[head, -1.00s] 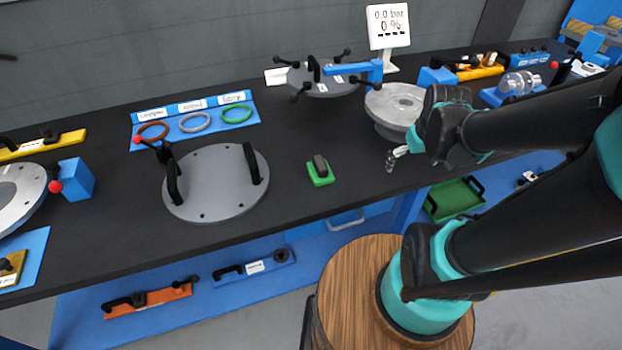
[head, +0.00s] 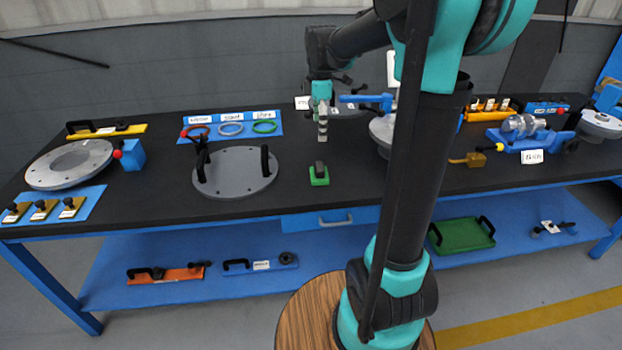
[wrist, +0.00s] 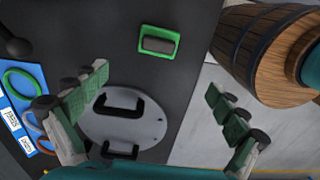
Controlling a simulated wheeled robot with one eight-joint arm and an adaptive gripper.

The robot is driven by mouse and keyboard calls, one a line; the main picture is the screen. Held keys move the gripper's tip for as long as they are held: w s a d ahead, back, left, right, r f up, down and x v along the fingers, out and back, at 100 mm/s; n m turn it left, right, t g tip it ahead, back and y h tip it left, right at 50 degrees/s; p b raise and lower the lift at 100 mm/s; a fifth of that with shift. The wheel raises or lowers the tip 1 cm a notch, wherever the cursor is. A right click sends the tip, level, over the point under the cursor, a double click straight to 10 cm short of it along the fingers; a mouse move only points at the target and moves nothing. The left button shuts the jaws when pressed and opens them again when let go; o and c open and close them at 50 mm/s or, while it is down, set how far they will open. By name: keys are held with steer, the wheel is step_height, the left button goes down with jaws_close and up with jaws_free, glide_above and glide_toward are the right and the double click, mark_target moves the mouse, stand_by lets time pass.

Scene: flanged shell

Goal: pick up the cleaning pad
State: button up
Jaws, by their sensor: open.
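The cleaning pad (head: 319,175) is a small green block with a dark grip on top. It lies flat on the black bench top near its front edge, right of the round grey plate. In the wrist view the pad (wrist: 158,42) shows at the upper middle, beyond my fingertips. My gripper (head: 322,130) points down above the bench, behind the pad in the head view and apart from it. In the wrist view my gripper (wrist: 160,90) is open with its fingers wide apart and nothing between them.
The round grey plate (head: 235,180) with two black handles stands left of the pad. A blue card (head: 231,136) with three coloured rings lies behind it. A grey flanged part (head: 383,135) stands to the right. The bench around the pad is clear.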

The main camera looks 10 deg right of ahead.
mark_target(319, 166)
step_height(319, 166, down, 11)
steer(key=shift+r, duration=0.15)
steer(key=shift+w+d+f, duration=0.1)
steer(key=shift+w+f, duration=0.05)
steer(key=shift+f, duration=2.5)
steer(key=shift+c, duration=0.3)
steer(key=c, duration=1.2)
